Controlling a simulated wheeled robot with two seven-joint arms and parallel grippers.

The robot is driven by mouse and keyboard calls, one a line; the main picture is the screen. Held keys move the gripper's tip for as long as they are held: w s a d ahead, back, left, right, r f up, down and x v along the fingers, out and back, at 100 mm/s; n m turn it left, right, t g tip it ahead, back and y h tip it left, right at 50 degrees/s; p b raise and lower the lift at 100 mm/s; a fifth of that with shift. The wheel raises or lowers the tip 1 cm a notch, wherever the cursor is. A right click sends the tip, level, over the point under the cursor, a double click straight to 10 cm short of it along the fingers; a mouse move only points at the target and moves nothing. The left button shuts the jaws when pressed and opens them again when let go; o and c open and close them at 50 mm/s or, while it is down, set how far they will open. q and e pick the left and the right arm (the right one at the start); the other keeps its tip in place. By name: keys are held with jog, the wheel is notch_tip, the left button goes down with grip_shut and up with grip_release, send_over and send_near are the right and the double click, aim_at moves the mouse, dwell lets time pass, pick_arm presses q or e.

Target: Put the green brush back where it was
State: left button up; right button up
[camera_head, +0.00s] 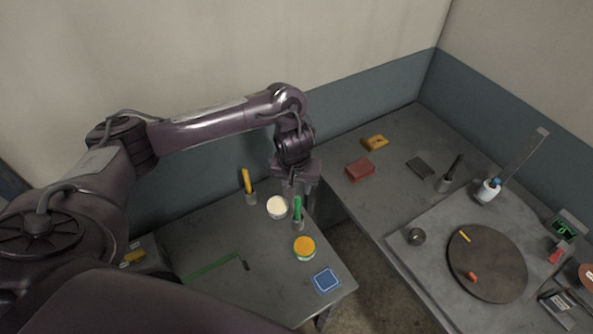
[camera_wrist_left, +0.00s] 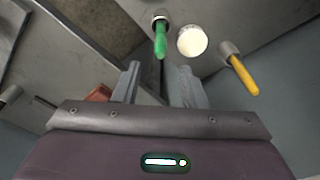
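The green brush (camera_head: 298,205) stands upright in a small grey holder (camera_head: 298,225) on the left table. In the left wrist view the green brush (camera_wrist_left: 160,40) points from its holder (camera_wrist_left: 160,14) toward the gap between my fingers. My left gripper (camera_head: 297,189) is just above and behind the brush in the head view. In the wrist view my left gripper (camera_wrist_left: 159,69) has its fingers spread with nothing between them. Whether the fingers touch the brush end I cannot tell; they look apart from it. My right gripper is not in view.
A yellow brush (camera_head: 247,181) in its holder, a cream-topped jar (camera_head: 277,208) and an orange-topped jar (camera_head: 304,245) stand close by. A blue square (camera_head: 326,280) and a green strip (camera_head: 210,268) lie nearer the front. A second table (camera_head: 385,216) with a dark disc (camera_head: 490,280) is at right.

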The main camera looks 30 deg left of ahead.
pick_arm(q)
jog(key=shift+s+r, duration=0.2)
jog(key=shift+r, duration=1.35)
jog(key=shift+s+d+f, duration=0.1)
